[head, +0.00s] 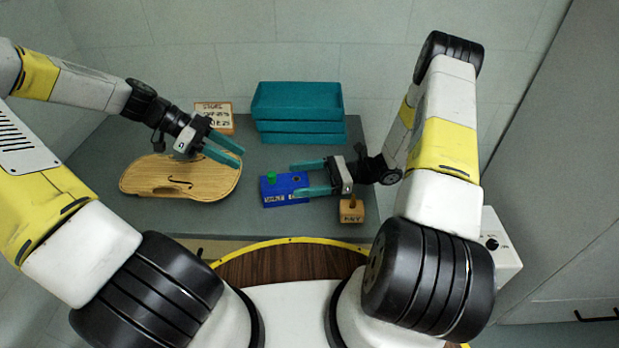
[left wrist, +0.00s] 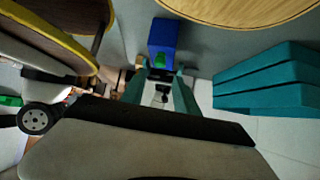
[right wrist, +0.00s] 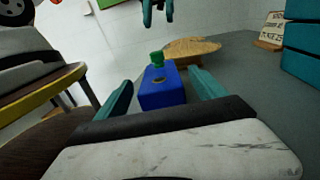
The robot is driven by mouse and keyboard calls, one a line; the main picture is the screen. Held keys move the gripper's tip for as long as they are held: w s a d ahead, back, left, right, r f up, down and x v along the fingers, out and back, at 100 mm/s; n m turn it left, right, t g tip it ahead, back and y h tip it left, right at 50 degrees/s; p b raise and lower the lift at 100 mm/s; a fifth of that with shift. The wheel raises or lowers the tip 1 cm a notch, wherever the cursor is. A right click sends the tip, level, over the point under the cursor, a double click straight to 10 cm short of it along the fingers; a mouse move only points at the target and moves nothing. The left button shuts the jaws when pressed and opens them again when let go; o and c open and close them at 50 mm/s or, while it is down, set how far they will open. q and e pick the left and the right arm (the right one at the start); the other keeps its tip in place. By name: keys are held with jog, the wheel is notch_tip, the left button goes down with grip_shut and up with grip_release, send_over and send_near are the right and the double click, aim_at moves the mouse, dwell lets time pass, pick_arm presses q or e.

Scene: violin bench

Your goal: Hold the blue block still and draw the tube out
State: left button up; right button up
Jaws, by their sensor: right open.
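The blue block (head: 285,197) lies on the grey bench, with a short green tube (head: 271,176) standing up from its left end. A dark round hole shows in its top at the right. My right gripper (head: 295,180) is open, with its fingers reaching over the block's right part from the right. In the right wrist view the block (right wrist: 160,97) is ahead between the fingers, with a gap on each side. My left gripper (head: 241,159) is open and empty, above the violin plate and up-left of the tube. The left wrist view also shows the block (left wrist: 162,32).
A wooden violin plate (head: 150,181) lies left of the block. Stacked teal trays (head: 298,104) and a lettered wooden sign (head: 214,112) stand behind. A small labelled wooden block (head: 352,213) sits close below my right gripper. Bare bench lies in front of the blue block.

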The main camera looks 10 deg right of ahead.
jog(key=c, duration=1.6)
pick_arm(q)
jog(key=shift+o, duration=1.3)
pick_arm(e)
jog(key=shift+o, duration=0.2)
pick_arm(q)
jog(key=m+t+y, duration=0.1)
jog(key=m+y, duration=0.9)
jog(key=m, duration=0.3)
send_near(271, 174)
jog(key=f, duration=0.9)
jog(key=shift+s+d+f, duration=0.1)
jog(key=shift+d, duration=0.1)
